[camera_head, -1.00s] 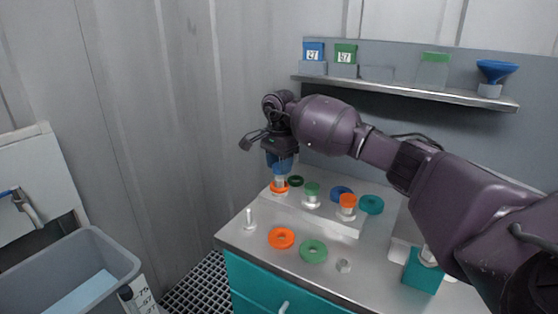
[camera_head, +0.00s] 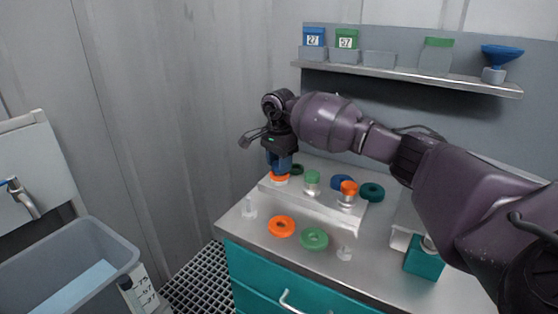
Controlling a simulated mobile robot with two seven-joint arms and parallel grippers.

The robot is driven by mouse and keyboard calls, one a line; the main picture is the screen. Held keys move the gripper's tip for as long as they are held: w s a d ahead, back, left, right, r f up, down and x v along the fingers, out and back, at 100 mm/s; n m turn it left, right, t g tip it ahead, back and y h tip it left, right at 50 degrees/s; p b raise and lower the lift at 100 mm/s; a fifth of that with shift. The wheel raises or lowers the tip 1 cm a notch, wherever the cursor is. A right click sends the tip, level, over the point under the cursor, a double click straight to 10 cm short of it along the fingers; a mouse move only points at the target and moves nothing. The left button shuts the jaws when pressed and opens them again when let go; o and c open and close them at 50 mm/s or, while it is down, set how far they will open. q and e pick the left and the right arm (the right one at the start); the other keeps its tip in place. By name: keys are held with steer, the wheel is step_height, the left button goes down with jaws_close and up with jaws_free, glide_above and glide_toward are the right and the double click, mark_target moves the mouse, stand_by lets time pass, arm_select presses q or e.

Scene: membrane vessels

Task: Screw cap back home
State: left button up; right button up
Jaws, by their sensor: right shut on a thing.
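My right gripper (camera_head: 279,172) comes in from the right and points down at the left end of a raised metal rack (camera_head: 313,203) on the bench. Its blue fingers are shut on an orange cap (camera_head: 279,178), which shows just below the fingertips. Whatever is under that cap is largely hidden, so I cannot tell how it is seated. A clear vessel with a green cap (camera_head: 312,177) stands in the middle of the rack. Another with an orange cap (camera_head: 349,188) stands at its right end. My left gripper is not in view.
An orange ring (camera_head: 270,227) and a green ring (camera_head: 302,238) lie in front of the rack; a teal ring (camera_head: 372,192) lies to its right. Small clear pieces stand near the bench's front edge. A shelf (camera_head: 420,79) with boxes and a blue funnel (camera_head: 501,54) hangs behind.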

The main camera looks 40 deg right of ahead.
steer(key=shift+r+m, duration=0.3)
steer(key=shift+m, duration=0.8)
steer(key=m+p, duration=0.1)
steer(key=m, duration=0.2)
steer(key=m+p, duration=0.2)
steer(key=m, duration=0.3)
steer(key=shift+d, duration=0.1)
steer(key=shift+m+p, duration=0.4)
steer(key=shift+m, duration=0.8)
steer(key=m+p, duration=0.1)
steer(key=m, duration=0.2)
steer(key=shift+m+p, duration=0.45)
steer(key=shift+m, duration=0.65)
steer(key=shift+f+m, duration=0.2)
steer(key=shift+m, duration=0.6)
